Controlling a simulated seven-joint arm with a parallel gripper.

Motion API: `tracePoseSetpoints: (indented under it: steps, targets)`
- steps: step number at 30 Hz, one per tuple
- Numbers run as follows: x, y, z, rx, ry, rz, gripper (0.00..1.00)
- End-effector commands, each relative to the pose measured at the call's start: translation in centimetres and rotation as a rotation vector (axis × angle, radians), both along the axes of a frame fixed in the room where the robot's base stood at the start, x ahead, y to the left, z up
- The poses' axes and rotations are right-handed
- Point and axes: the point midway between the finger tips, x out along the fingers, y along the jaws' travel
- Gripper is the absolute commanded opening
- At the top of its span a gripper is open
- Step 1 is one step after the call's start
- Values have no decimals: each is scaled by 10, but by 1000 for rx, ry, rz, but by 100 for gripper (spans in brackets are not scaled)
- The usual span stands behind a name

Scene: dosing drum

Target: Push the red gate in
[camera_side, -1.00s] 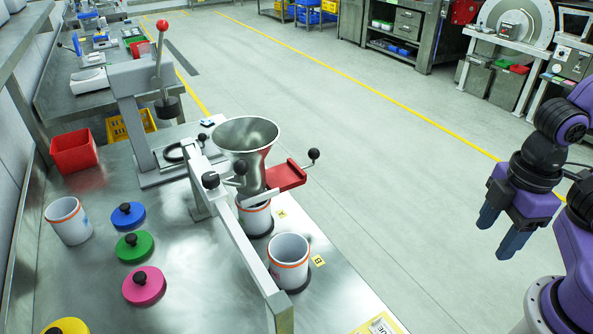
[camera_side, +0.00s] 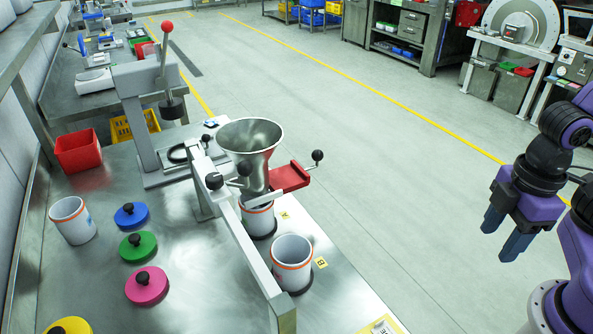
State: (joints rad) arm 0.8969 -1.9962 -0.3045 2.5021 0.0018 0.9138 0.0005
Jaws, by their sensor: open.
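The red gate (camera_side: 290,177) is a flat red plate sticking out to the right from under the steel funnel (camera_side: 250,141). A black ball knob (camera_side: 318,156) stands on a short rod at its outer end. A white cup with an orange band (camera_side: 258,220) stands below the funnel, its top partly hidden by the grey beam. My gripper (camera_side: 502,232) is at the right, over the floor, well apart from the gate. Its two blue fingers are spread and point down, with nothing between them.
A grey beam (camera_side: 245,247) runs along the bench (camera_side: 190,296) in front of the funnel. A second cup (camera_side: 291,263) stands at label B. Blue, green and pink lids (camera_side: 147,286) and another cup (camera_side: 72,220) lie left. Open floor lies between gate and gripper.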

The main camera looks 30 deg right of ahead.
Motion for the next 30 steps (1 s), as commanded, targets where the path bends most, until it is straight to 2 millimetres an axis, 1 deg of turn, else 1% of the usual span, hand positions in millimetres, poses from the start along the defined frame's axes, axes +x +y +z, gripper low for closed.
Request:
tracePoseSetpoints:
  steps: [1,2,3,4,5,8,11,12,14,15,17,18,20,21,23,24,27,30]
  targets:
    - [1,0,0,1,1,-3,35]
    - [2,2,0,4,2,-9,26]
    - [4,4,1,11,4,-24,13]
    - [7,7,2,18,8,-39,3]
    - [12,10,3,27,11,-58,0]
    - [35,26,7,77,24,-160,0]
    - [71,43,13,148,35,-299,0]
    - [89,48,15,178,36,-357,0]
    - [115,54,18,224,34,-441,0]
    - [135,56,20,256,29,-500,0]
    - [165,56,22,300,20,-585,0]
    - [185,54,24,330,12,-643,0]
    - [217,48,26,375,-4,-731,0]
    - [238,42,27,404,-17,-787,0]
    - [268,31,28,445,-37,-871,0]
    - [287,22,29,470,-54,-922,0]
    - [326,-3,30,523,-92,-1031,0]
    - [352,-23,31,559,-122,-1110,0]
